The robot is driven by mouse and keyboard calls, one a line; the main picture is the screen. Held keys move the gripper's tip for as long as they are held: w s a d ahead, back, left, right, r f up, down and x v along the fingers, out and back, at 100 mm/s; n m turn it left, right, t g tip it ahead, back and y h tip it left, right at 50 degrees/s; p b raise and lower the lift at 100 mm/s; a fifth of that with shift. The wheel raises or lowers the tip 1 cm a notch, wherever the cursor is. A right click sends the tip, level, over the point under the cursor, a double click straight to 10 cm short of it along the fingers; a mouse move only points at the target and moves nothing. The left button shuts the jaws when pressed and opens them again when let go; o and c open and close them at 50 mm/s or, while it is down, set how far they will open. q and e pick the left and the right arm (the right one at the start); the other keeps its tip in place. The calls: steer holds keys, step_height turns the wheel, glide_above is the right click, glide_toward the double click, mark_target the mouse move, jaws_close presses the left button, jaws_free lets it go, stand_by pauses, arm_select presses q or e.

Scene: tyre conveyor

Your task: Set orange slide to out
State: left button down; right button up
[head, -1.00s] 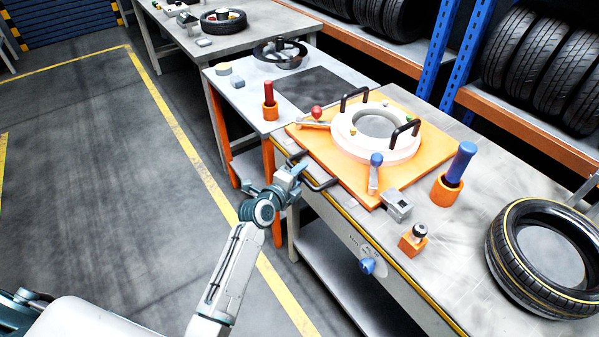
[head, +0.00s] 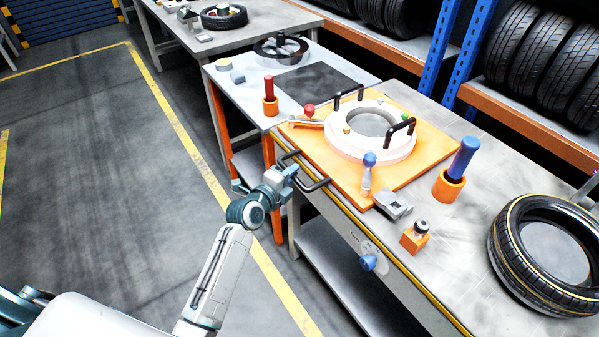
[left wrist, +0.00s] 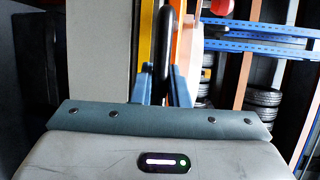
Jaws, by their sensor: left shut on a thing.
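The orange slide (head: 425,155) is a flat orange plate on the grey workbench, carrying a white ring (head: 345,142) with two black handles. A black pull handle (head: 318,185) sticks out at the slide's front left edge. My left gripper (head: 289,170) is at this handle, shut on it. In the left wrist view the handle bar (left wrist: 164,45) stands upright between the two blue fingers of the left gripper (left wrist: 162,88). The fingers partly hide the handle. My right gripper is not in view.
On the bench stand a blue-handled tool in an orange cup (head: 449,187), a grey clamp block (head: 393,205), a small orange block with a knob (head: 414,238) and a tyre (head: 500,262). A blue knob (head: 368,262) sits on the front. Floor to the left is free.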

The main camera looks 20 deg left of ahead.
arm_select(q)
steer(key=s+a+b, duration=0.2)
steer(key=s+a, duration=0.8)
steer(key=s, duration=0.3)
steer(key=shift+b, duration=0.3)
steer(key=shift+a, duration=0.1)
steer(key=c, duration=1.4)
jaws_free()
steer(key=shift+s, duration=0.1)
steer(key=p+v, duration=0.9)
steer(key=v, duration=0.1)
steer(key=shift+s, duration=0.35)
